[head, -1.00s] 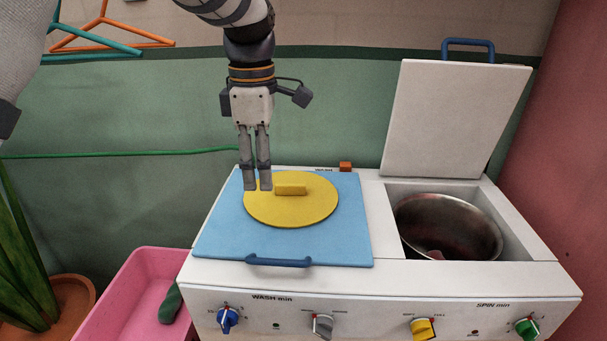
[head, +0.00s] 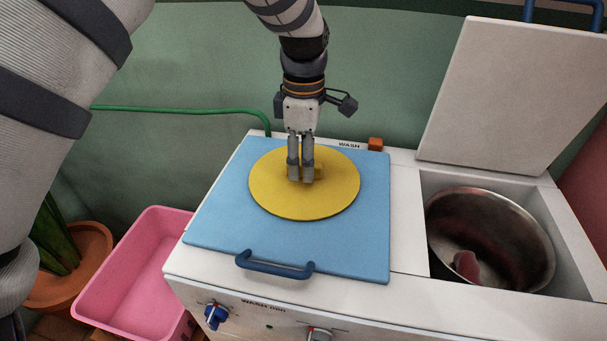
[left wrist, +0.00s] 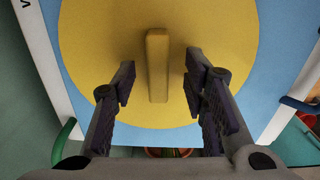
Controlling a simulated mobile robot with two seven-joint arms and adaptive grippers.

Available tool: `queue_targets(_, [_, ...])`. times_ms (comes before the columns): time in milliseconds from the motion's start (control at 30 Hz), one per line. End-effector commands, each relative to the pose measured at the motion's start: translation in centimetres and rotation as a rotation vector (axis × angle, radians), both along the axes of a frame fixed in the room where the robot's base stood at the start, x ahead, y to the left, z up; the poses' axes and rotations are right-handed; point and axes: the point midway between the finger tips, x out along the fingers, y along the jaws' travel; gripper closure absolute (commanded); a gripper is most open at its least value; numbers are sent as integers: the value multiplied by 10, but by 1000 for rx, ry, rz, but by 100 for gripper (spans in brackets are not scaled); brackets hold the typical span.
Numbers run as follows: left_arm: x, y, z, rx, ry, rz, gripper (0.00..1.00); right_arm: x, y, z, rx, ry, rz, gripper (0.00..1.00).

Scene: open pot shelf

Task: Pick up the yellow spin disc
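The yellow spin disc (head: 270,190) lies flat on the blue wash lid (head: 215,205) of the twin-tub washer. It has a raised bar handle (left wrist: 157,65) across its middle. My left gripper (head: 301,180) is above the disc at the handle, pointing down, and hides most of the handle in the head view. In the left wrist view, its two fingers (left wrist: 159,80) are apart, one on each side of the handle, with visible gaps to it. My right gripper is not in view.
The spin tub (head: 490,240) at right is open, with a reddish item (head: 466,265) inside. Its white lid (head: 510,95) stands raised behind it. A pink basin (head: 125,285) and a potted plant (head: 75,255) are at lower left. A green hose (head: 190,110) runs along the wall.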

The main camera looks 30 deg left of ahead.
Motion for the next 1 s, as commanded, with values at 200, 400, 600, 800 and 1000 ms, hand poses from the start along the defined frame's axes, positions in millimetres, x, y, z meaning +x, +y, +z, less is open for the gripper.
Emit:
queue_targets(200, [0,0,-14,0,1,0,60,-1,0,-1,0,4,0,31])
queue_targets(400, [0,0,-13,0,1,0,83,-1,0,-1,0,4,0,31])
queue_targets(600, [0,0,-13,0,1,0,100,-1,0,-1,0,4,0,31])
queue_targets(800, [0,0,-13,0,1,0,100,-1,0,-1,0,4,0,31])
queue_targets(1000, [1,0,7,1,-3,0,100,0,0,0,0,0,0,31])
